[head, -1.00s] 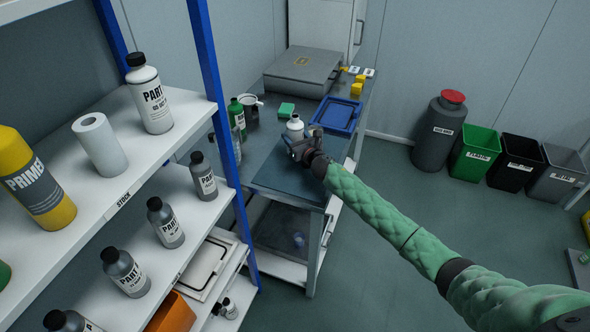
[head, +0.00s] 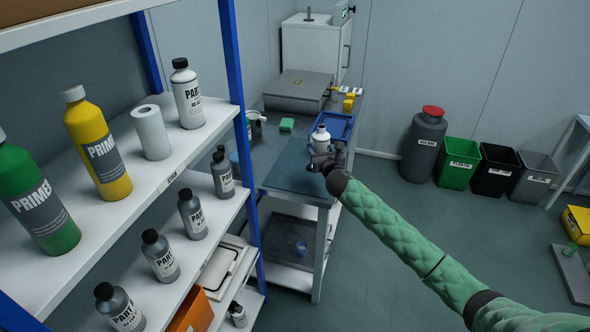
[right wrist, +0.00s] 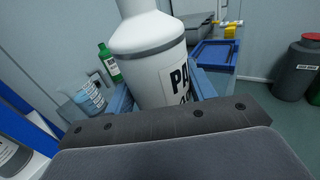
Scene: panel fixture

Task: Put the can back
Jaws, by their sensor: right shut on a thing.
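A white bottle (head: 321,139) with a grey band and a dark-lettered label is held upright in my right gripper (head: 324,158), over the front part of the workbench (head: 290,180). In the right wrist view the bottle (right wrist: 150,50) stands between the two blue fingers, which are shut on it; its top is cut off by the frame. Whether its base touches the bench cannot be told. A similar white bottle (head: 188,95) stands on the upper shelf of the rack (head: 165,178). My left gripper is not in view.
The upper shelf also holds a paper roll (head: 151,132), a yellow bottle (head: 100,150) and a green bottle (head: 38,200). Several grey bottles line the shelf below. A blue rack post (head: 238,120) stands between shelves and bench. A blue tray (head: 336,124) lies behind the held bottle.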

